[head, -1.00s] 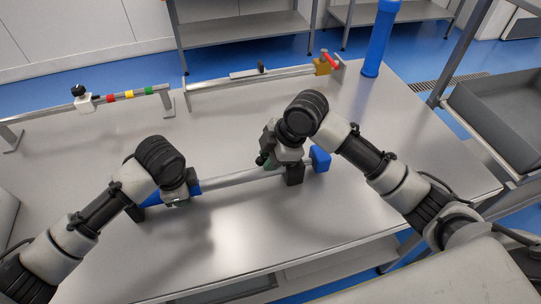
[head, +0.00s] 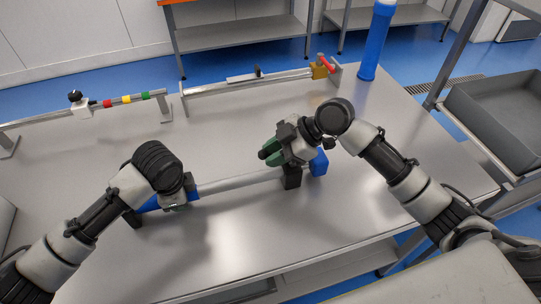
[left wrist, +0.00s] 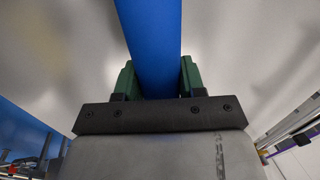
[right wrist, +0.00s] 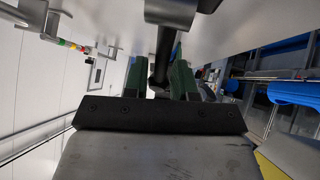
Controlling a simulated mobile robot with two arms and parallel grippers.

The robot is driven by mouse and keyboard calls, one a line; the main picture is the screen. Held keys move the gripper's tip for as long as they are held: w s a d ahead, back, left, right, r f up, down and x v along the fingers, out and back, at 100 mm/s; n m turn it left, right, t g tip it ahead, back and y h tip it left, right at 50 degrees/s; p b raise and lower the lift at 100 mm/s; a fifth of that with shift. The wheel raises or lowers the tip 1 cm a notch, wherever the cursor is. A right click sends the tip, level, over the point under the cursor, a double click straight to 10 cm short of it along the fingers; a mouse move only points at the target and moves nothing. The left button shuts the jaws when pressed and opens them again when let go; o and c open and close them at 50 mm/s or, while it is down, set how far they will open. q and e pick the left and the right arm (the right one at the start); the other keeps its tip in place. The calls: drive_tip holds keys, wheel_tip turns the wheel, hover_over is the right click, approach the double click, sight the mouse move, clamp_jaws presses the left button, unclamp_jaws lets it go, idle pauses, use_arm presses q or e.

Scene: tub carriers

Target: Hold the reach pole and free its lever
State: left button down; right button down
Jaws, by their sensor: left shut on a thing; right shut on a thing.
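The reach pole (head: 238,182) lies across the near part of the table, a grey tube with a blue grip (head: 150,204) at its left and a blue end piece (head: 319,163) at its right. My left gripper (left wrist: 158,78) is shut around the blue grip, which fills the gap between its green fingers. My right gripper (head: 274,152) is above the pole's right part, its green fingers pointing left. In the right wrist view a slim black bar, seemingly the lever (right wrist: 165,45), runs between its fingers from a grey part.
A black support (head: 291,177) stands under the pole's right part. Behind are a rail with coloured bands (head: 127,99) and a rail with a red handle (head: 326,63). A blue cylinder (head: 376,42) stands at the back right, a grey bin (head: 500,105) right of the table.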

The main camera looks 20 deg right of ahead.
drive_tip(key=shift+d+r+y, duration=0.2)
drive_tip(key=shift+d+y, duration=0.1)
drive_tip(key=shift+y, duration=0.4)
drive_tip(key=shift+d+r+y, duration=0.2)
drive_tip(key=shift+d+y, duration=0.1)
drive_tip(key=shift+y, duration=0.4)
drive_tip(key=c, duration=1.1)
unclamp_jaws()
drive_tip(key=shift+c, duration=0.2)
drive_tip(key=shift+d+r, duration=0.1)
drive_tip(key=v, duration=1.2)
